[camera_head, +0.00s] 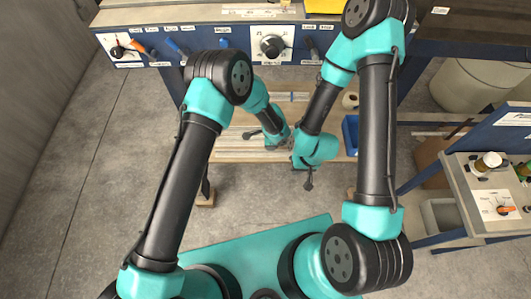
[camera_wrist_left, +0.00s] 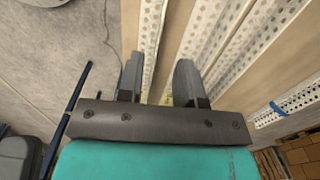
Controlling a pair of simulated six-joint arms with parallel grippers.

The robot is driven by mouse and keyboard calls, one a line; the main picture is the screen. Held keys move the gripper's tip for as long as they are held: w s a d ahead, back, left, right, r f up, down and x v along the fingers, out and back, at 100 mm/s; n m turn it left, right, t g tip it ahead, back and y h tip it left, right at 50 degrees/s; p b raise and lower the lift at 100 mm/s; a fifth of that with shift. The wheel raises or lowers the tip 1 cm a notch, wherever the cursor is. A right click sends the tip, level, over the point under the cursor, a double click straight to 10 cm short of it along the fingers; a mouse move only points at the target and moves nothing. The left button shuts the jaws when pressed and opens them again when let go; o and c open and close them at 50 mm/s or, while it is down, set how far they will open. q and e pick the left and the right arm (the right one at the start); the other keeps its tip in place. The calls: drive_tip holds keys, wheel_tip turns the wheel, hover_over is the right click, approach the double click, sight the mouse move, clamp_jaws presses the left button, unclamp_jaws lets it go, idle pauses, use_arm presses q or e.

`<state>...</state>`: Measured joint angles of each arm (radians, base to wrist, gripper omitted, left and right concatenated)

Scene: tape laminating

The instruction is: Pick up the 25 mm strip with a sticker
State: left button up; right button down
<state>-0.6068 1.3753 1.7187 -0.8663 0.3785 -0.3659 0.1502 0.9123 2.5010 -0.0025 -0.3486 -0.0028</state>
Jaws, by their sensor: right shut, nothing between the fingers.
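Several pale perforated strips lie side by side in the left wrist view; a narrow one (camera_wrist_left: 150,48) runs between my left gripper's fingers (camera_wrist_left: 158,80), which stand apart. Wider strips (camera_wrist_left: 247,45) lie to its right. Small yellowish marks show low between the fingers, but I cannot tell whether they are a sticker or which strip is 25 mm wide. In the head view, my left gripper (camera_head: 273,138) is small and partly hidden over the wooden pallet-like boards. My right gripper (camera_head: 309,183) is shut and empty, pointing down just in front of the boards.
A workbench with a control dial (camera_head: 272,47) and labelled tools stands behind. A blue bin (camera_head: 351,134) and a tape roll (camera_head: 350,100) are right of the boards. A side table (camera_head: 460,190) stands at the right. Grey floor at the left is clear.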

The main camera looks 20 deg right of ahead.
sight(266, 153)
use_arm(q)
drive_tip(key=shift+s+a+f, duration=0.1)
drive_tip(key=shift+s+f, duration=0.05)
drive_tip(key=shift+f, duration=2.15)
drive_tip(key=shift+c, duration=0.4)
clamp_jaws()
